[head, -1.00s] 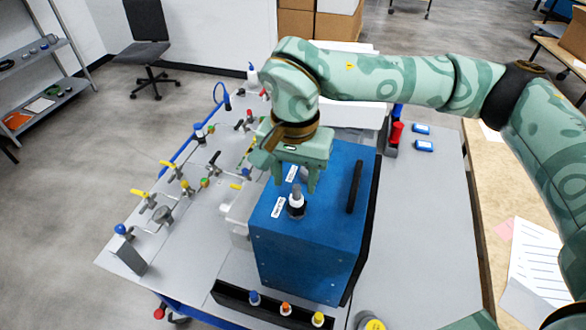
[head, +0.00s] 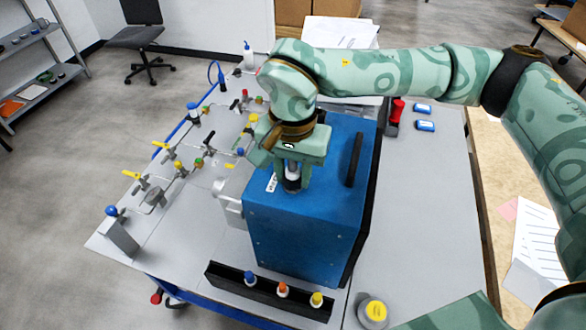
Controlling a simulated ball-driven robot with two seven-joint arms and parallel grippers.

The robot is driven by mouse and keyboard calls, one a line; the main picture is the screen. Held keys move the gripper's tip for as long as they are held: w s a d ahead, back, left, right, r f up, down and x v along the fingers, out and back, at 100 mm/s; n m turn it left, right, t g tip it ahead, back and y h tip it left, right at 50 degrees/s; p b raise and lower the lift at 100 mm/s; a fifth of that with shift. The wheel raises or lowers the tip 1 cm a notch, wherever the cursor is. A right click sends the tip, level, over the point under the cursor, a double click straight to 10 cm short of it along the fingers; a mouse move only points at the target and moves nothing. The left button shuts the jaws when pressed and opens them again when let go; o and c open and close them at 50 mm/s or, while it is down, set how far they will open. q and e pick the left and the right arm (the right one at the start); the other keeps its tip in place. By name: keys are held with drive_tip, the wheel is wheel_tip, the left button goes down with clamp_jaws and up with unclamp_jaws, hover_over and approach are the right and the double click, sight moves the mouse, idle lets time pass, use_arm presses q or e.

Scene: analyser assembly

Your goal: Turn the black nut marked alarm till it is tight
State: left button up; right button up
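The blue analyser box (head: 305,237) stands on the grey table. On its top, near the left front, is an upright fitting with a black nut (head: 292,184) and a pale upper part. A white label (head: 271,183) lies beside it, too small to read and partly covered. My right gripper (head: 292,182) reaches down over this fitting from above, one finger on each side. I cannot tell whether the fingers touch the nut. A second fitting and its label are hidden behind the gripper. My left gripper is not in view.
A black handle (head: 354,160) stands up right of the gripper. A black rack (head: 222,273) with several capped bottles lies in front of the box. Valves and pipework (head: 154,197) fill the left. A yellow-capped jar (head: 373,312) stands front right. The table's right side is mostly clear.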

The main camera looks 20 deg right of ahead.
drive_tip(key=m+b, duration=0.1)
drive_tip(key=m, duration=0.4)
drive_tip(key=shift+f+m+b, duration=0.2)
drive_tip(key=shift+m+b, duration=0.1)
drive_tip(key=shift+b, duration=0.05)
drive_tip(key=m+b, duration=0.2)
drive_tip(key=m, duration=0.4)
drive_tip(key=shift+m, duration=0.4)
drive_tip(key=m+b, duration=0.2)
drive_tip(key=m, duration=0.4)
drive_tip(key=shift+m, duration=0.4)
drive_tip(key=m+b, duration=0.1)
drive_tip(key=m, duration=0.2)
drive_tip(key=shift+m, duration=0.4)
drive_tip(key=shift+r+m, duration=0.2)
drive_tip(key=shift+m, duration=0.4)
drive_tip(key=o, duration=0.9)
